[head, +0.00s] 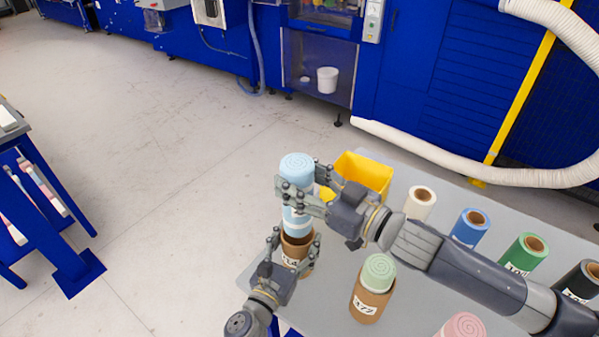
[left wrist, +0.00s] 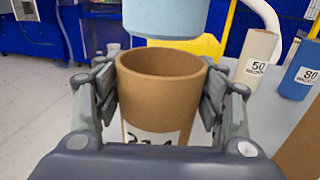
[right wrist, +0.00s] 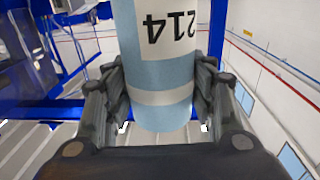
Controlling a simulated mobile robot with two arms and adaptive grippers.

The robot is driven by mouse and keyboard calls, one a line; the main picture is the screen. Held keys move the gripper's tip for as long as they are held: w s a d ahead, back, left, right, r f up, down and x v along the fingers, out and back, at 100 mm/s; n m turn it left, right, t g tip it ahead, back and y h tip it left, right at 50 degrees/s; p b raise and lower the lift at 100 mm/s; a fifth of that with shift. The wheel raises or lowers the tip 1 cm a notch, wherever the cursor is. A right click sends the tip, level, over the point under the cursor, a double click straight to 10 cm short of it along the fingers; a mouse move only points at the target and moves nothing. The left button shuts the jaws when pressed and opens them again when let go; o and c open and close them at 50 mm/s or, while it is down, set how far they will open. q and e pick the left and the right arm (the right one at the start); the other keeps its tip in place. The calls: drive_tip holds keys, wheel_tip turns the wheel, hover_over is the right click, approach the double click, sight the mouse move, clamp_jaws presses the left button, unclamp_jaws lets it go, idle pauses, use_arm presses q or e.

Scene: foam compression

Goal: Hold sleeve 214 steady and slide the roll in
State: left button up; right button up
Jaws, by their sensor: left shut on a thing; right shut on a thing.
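The brown cardboard sleeve 214 (left wrist: 160,95) stands upright with its open mouth up, its label partly hidden by my gripper. My left gripper (head: 292,240) is shut around the sleeve from both sides. My right gripper (head: 305,190) is shut on the light blue foam roll (head: 297,170), which has a white band and a 214 label in the right wrist view (right wrist: 160,70). The roll is upright above the sleeve. In the left wrist view its lower end (left wrist: 165,18) is just above the rim, a little toward the back, with a gap visible.
A sleeve 377 (head: 369,303) with a green roll in it stands to the right. A yellow bin (head: 362,173) is behind my right arm. A pink roll (head: 462,328) is at the front.

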sight(310, 217)
drive_tip(key=shift+f, duration=0.2)
drive_tip(key=shift+f, duration=0.2)
drive_tip(key=shift+f, duration=0.2)
idle(0.6)
drive_tip(key=shift+f, duration=1.8)
drive_tip(key=shift+f, duration=0.4)
drive_tip(key=shift+f, duration=1.5)
drive_tip(key=shift+f, duration=0.2)
